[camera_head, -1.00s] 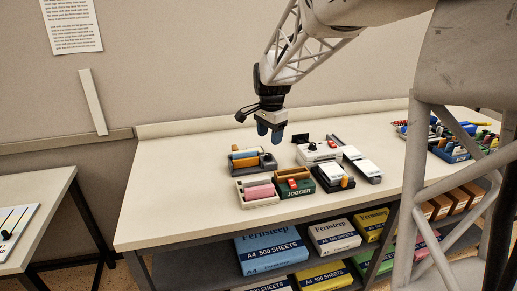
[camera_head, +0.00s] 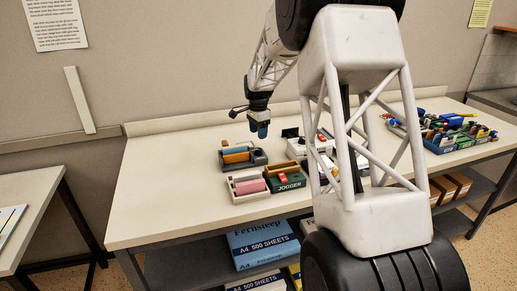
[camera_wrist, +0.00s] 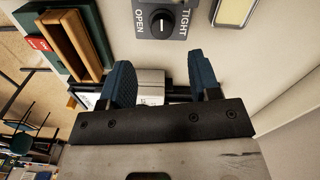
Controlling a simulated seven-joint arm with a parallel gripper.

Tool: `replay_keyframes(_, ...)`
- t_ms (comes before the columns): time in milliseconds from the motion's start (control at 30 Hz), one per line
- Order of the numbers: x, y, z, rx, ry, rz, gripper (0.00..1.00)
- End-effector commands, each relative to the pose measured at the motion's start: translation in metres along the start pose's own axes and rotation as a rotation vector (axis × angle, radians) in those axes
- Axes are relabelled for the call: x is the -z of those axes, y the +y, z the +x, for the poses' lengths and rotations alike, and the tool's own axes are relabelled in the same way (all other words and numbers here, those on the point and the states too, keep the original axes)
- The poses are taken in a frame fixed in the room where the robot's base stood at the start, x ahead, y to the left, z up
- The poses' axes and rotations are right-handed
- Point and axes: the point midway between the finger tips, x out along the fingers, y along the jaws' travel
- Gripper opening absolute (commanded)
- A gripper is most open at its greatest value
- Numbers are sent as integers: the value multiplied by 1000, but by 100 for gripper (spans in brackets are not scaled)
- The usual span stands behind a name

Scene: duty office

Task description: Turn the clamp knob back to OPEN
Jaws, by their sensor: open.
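Which word the mark points to, I cannot tell. My gripper (camera_wrist: 161,80) is open and empty, its two blue fingers apart from the knob and below it in the picture. In the head view my gripper (camera_head: 259,131) hangs above the bench behind the trays. The white device (camera_head: 297,146) is partly hidden by my arm.
A grey tray with blue and orange rolls (camera_head: 243,159), a pale tray with a pink roll (camera_head: 247,186) and a green JOGGER box (camera_head: 290,181) stand close together. Pen trays (camera_head: 450,135) lie at the right. The bench's left part (camera_head: 170,180) is clear.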

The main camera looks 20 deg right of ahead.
Motion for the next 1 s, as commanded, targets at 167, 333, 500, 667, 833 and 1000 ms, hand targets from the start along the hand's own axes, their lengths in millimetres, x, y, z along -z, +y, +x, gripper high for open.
replay_keyframes(167, 2, -3, 3, -2, -1, 4, 57)
replay_keyframes(333, 2, -3, 3, -2, -1, 4, 57)
replay_keyframes(500, 2, -3, 4, -2, -1, 4, 57)
replay_keyframes(667, 2, -3, 12, -3, -1, 4, 57)
replay_keyframes(833, 2, -2, 28, -3, -1, 4, 57)
replay_keyframes(1000, 2, -2, 49, -3, -1, 4, 57)
